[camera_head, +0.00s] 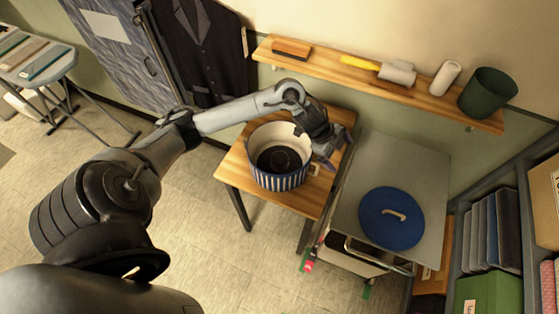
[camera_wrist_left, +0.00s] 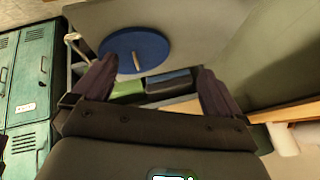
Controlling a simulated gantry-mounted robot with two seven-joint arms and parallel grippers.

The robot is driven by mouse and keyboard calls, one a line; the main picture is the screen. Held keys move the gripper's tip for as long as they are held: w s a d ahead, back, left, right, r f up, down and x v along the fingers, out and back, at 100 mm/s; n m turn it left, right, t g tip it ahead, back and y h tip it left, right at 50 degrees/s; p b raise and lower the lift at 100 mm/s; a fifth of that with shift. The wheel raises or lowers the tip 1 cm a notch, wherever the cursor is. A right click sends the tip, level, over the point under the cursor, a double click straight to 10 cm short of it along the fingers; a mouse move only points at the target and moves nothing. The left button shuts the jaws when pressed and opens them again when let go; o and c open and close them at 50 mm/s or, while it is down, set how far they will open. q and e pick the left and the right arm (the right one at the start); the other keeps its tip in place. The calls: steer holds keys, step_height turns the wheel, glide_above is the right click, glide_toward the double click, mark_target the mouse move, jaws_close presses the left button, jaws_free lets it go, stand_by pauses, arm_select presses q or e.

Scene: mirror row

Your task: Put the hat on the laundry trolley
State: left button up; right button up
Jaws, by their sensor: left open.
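The dark hat (camera_head: 279,160) lies inside a round box (camera_head: 278,181) with blue and white stripes, which stands lidless on a small wooden table. The laundry trolley (camera_head: 373,160) stands to the right of the table, with a flat grey top. A round blue lid (camera_head: 391,218) with a pale handle lies on the trolley top; it also shows in the left wrist view (camera_wrist_left: 120,45). My left gripper (camera_head: 330,153) is open and empty, just right of the box and near the trolley's edge. In the left wrist view its fingers (camera_wrist_left: 155,72) are spread apart. My right gripper is not in view.
A wall shelf (camera_head: 385,84) above holds a brush, a roller, a white cylinder and a dark green bin (camera_head: 488,93). Shelving (camera_head: 510,255) with folders stands at the right. The table (camera_head: 240,164) has little bare room. The trolley top behind the lid is clear.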

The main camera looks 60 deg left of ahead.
arm_select(q)
steer(key=s+a+f+g+y, duration=0.1)
steer(key=s+a, duration=0.2)
steer(key=a, duration=0.2)
steer(key=s+a+g, duration=0.2)
steer(key=s+a, duration=0.1)
steer(key=a, duration=0.3)
steer(key=g+y, duration=0.1)
steer(key=g, duration=0.1)
glide_toward(280, 158)
steer(key=shift+w+d+f+n+p, duration=0.25)
steer(key=shift+w+f+n+p, duration=0.05)
steer(key=f, duration=0.4)
steer(key=shift+s+f, duration=0.15)
steer(key=shift+s, duration=0.05)
steer(key=shift+f, duration=0.5)
steer(key=shift+w+d+f+p, duration=0.1)
steer(key=shift+d+f+p, duration=0.05)
steer(key=shift+f+p, duration=0.3)
steer(key=f, duration=0.3)
steer(key=shift+w+d+f+p, duration=0.1)
steer(key=shift+d+f+p, duration=0.05)
steer(key=shift+d+p, duration=0.15)
steer(key=shift+f, duration=0.55)
